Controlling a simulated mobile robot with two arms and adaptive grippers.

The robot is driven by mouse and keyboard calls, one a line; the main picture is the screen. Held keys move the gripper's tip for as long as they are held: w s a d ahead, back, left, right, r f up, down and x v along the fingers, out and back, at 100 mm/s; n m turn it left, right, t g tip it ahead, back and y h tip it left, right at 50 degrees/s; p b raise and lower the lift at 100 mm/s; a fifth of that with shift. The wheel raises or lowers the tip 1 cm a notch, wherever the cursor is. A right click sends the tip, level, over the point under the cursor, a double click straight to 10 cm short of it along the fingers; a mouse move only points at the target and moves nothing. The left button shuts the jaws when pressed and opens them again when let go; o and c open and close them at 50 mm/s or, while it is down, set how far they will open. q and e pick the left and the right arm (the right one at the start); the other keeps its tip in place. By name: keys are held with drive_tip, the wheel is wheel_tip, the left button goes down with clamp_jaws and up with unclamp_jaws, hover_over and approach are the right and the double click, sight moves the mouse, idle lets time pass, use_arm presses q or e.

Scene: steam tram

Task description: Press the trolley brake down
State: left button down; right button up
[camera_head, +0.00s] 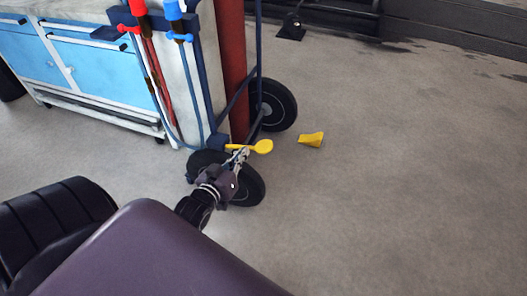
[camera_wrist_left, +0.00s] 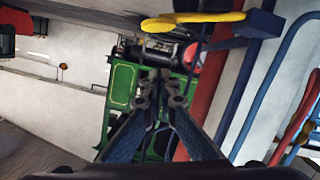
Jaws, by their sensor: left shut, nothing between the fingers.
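The trolley brake is a yellow lever with a rounded pad (camera_head: 263,147) at the foot of the gas-cylinder trolley (camera_head: 202,75), beside its near wheel. In the left wrist view the yellow lever (camera_wrist_left: 195,21) crosses the top of the picture, attached to a dark blue block. My left gripper (camera_head: 241,155) is shut and empty, right at the lever in the head view. In the wrist view its fingertips (camera_wrist_left: 160,83) are together, with a gap in the picture between them and the lever. I cannot tell the real distance. My right gripper is not in view.
A yellow wedge (camera_head: 311,140) lies on the floor right of the trolley. Black trolley wheels (camera_head: 273,105) stand near the lever. A blue drawer cabinet (camera_head: 95,65) stands at the left. A green vehicle (camera_wrist_left: 121,86) shows behind my fingers. The floor at the right is clear.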

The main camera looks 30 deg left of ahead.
use_arm(q)
drive_tip(key=shift+w, duration=0.1)
drive_tip(key=b, duration=0.2)
hover_over(260, 150)
drive_tip(key=a, duration=0.1)
drive_tip(key=shift+s+a+f, duration=0.1)
drive_tip(key=shift+s+f, duration=0.05)
drive_tip(key=shift+f, duration=0.5)
drive_tip(key=shift+s+f, duration=0.1)
drive_tip(key=shift+f, duration=0.5)
drive_tip(key=f, duration=0.1)
drive_tip(key=f+b, duration=0.1)
drive_tip(key=shift+w+d+f, duration=0.15)
drive_tip(key=shift+d+f, duration=0.4)
drive_tip(key=shift+f, duration=0.25)
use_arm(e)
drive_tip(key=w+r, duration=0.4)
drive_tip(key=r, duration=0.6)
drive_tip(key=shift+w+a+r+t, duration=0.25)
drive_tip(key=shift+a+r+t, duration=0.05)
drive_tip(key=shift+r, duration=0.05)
use_arm(q)
drive_tip(key=shift+f, duration=0.2)
